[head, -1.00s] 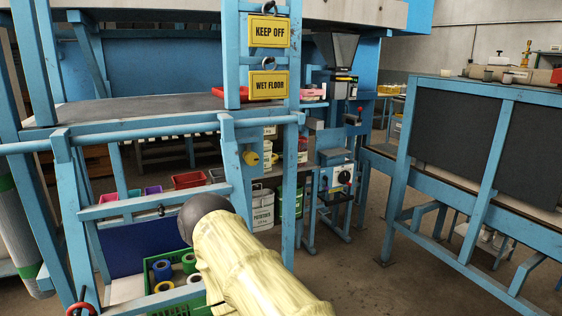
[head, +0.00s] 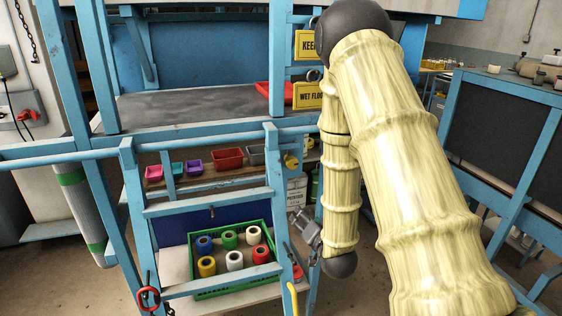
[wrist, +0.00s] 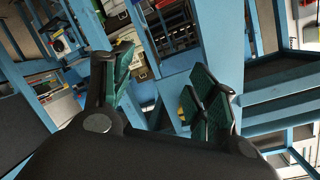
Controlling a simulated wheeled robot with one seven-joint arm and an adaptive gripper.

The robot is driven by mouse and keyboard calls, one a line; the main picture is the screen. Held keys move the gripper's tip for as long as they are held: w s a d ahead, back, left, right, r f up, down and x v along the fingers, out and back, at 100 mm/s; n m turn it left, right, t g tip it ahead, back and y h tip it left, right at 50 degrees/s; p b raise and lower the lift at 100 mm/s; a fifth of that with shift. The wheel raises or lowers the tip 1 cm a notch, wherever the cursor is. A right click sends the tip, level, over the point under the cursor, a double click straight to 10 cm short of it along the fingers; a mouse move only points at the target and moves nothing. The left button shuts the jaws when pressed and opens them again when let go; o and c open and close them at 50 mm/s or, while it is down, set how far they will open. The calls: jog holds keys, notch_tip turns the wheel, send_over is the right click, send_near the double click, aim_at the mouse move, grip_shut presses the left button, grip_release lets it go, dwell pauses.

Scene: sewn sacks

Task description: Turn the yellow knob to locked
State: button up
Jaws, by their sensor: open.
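The yellow knob (head: 291,161) sits on the blue frame, just left of my arm in the head view. It is small there, and its pointer position and any lock marking cannot be read. My gripper (head: 300,228) hangs below the knob in that view, apart from it. In the wrist view my gripper (wrist: 162,88) has its green-padded fingers spread, with nothing held between them. A small yellow patch shows near the right finger in the wrist view; I cannot tell whether it is the knob.
A green crate (head: 193,291) of coloured rolls stands low at left of my gripper. Small coloured bins, including a red bin (head: 227,158), line a shelf behind. Yellow signs (head: 307,95) hang above. Blue posts and rails stand close around; floor shows at right.

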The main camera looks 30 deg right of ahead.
aim_at(293, 165)
jog(key=w+d+r+t+p, duration=0.1)
jog(key=w+r+t, duration=0.25)
jog(key=r, duration=0.95)
jog(key=shift+m, duration=0.3)
jog(key=p+x, duration=0.1)
jog(key=x, duration=0.2)
jog(key=p+x, duration=0.2)
jog(key=x, duration=0.1)
jog(key=p+x, duration=0.1)
jog(key=x, duration=0.2)
jog(key=shift+d+f+p, duration=0.15)
jog(key=shift+f+p, duration=0.15)
jog(key=shift+f, duration=0.05)
jog(key=shift+p+x, duration=0.3)
jog(key=shift+x, duration=0.6)
jog(key=shift+f, duration=0.15)
jog(key=shift+c, duration=0.3)
jog(key=shift+f, duration=0.1)
jog(key=c, duration=1)
